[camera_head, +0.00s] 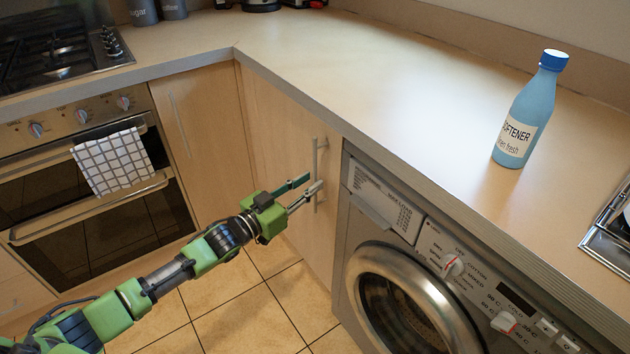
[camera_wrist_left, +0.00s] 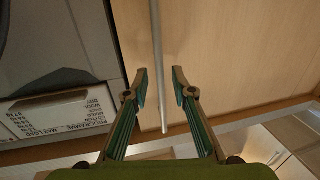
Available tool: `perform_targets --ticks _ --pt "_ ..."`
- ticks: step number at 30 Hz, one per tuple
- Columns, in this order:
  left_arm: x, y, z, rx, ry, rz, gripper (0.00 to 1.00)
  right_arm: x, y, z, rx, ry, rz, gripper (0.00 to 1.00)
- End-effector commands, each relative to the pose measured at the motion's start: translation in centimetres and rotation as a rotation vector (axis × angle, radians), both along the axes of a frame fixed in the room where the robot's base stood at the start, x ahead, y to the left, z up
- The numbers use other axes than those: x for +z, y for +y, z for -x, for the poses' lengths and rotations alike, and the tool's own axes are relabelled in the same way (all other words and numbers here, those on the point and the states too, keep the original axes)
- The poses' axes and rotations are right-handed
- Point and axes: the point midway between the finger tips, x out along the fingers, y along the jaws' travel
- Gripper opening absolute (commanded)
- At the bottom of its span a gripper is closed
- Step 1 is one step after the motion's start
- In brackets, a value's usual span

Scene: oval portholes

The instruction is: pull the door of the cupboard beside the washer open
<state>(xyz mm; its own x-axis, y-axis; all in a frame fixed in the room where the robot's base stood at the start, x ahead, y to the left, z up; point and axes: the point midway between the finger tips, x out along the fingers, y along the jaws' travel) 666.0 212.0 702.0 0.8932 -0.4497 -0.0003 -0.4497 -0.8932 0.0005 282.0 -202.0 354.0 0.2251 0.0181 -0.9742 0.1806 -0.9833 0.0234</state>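The cupboard door (camera_head: 290,130) beside the washer is pale wood and looks shut. Its slim vertical bar handle (camera_head: 315,158) is near the door's right edge, next to the washer (camera_head: 385,265). My left gripper (camera_head: 312,184) reaches the lower part of the handle from the left. In the left wrist view the handle (camera_wrist_left: 158,40) runs between the two fingers of my left gripper (camera_wrist_left: 161,86), with a gap on either side. The fingers are open. The door (camera_wrist_left: 225,50) fills the background there. My right gripper is out of view.
A blue softener bottle (camera_head: 525,110) stands on the worktop (camera_head: 400,90) above. At the left are another cupboard door (camera_head: 205,130) and an oven with a checked towel (camera_head: 112,162) on its handle. The tiled floor (camera_head: 250,310) in front of the cupboard is clear.

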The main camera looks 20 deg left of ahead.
Motion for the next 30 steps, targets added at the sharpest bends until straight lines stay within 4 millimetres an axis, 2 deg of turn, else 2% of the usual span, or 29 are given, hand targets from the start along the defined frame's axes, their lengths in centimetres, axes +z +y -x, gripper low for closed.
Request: perform_targets --ticks 3,7,18,19,21,30 --pt "0.0 -0.7 -1.4 0.000 -0.002 0.001 0.24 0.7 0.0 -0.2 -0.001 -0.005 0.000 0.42" --pt "0.0 -1.1 -2.2 0.000 -0.001 0.000 0.24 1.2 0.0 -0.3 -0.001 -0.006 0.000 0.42" --pt "0.0 -1.3 -2.6 0.000 0.000 0.000 0.24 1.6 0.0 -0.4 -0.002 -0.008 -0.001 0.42" --pt "0.0 -1.3 -2.6 0.000 0.000 0.000 0.19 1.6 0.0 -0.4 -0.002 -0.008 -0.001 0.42" --pt "0.0 -1.3 -2.6 0.000 0.000 0.000 0.01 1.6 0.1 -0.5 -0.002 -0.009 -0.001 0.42" --pt "0.0 -1.1 -2.4 -0.003 0.000 -0.001 0.00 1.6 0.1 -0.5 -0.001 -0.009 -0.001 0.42"
